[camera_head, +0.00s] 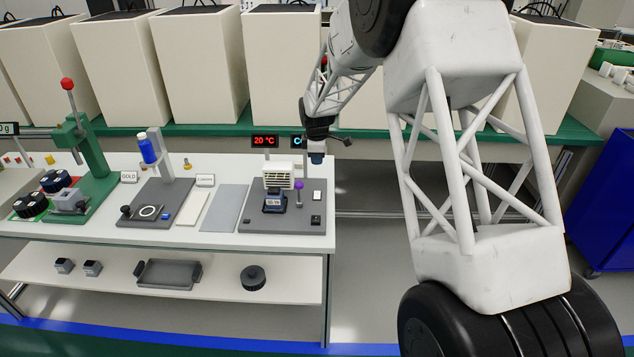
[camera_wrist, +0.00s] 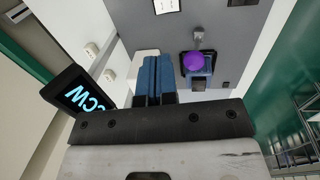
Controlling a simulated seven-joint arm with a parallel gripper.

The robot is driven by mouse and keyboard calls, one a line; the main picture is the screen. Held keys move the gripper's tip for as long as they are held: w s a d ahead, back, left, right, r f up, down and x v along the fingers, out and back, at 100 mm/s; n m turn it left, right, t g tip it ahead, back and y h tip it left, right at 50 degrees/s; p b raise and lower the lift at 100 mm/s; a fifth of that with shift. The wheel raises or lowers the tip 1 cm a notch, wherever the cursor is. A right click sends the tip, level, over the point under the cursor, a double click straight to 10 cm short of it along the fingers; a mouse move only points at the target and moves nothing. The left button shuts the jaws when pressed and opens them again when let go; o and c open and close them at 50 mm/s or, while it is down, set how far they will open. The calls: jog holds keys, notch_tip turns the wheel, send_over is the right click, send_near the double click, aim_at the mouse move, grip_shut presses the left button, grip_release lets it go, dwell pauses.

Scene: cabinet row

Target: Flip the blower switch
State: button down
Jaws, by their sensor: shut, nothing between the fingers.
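My gripper (camera_head: 317,158) is above the back right of a grey station plate (camera_head: 262,222), beside the displays. In the wrist view its blue fingers (camera_wrist: 156,75) are shut together and empty, apart from anything below. The white blower box (camera_head: 278,175) has a slatted front; part of it shows behind the fingers in the wrist view (camera_wrist: 146,63). A purple-knobbed lever (camera_head: 299,187) stands beside it, also seen in the wrist view (camera_wrist: 193,61). On the plate's right are a small white panel (camera_head: 317,195) and a small black part (camera_head: 316,219). I cannot tell which is the blower switch.
A red display (camera_head: 265,141) reads 20 °C. A second display reads CCW in the wrist view (camera_wrist: 78,97), close left of the fingers. A blue-and-dark block (camera_head: 274,201) sits before the blower. More stations fill the bench leftward; open floor lies right of it.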

aim_at(317, 192)
jog(key=shift+f, duration=0.15)
jog(key=f, duration=0.4)
jog(key=w+f, duration=0.1)
jog(key=f, duration=0.8)
jog(key=shift+w+f, duration=0.3)
jog(key=shift+w, duration=0.05)
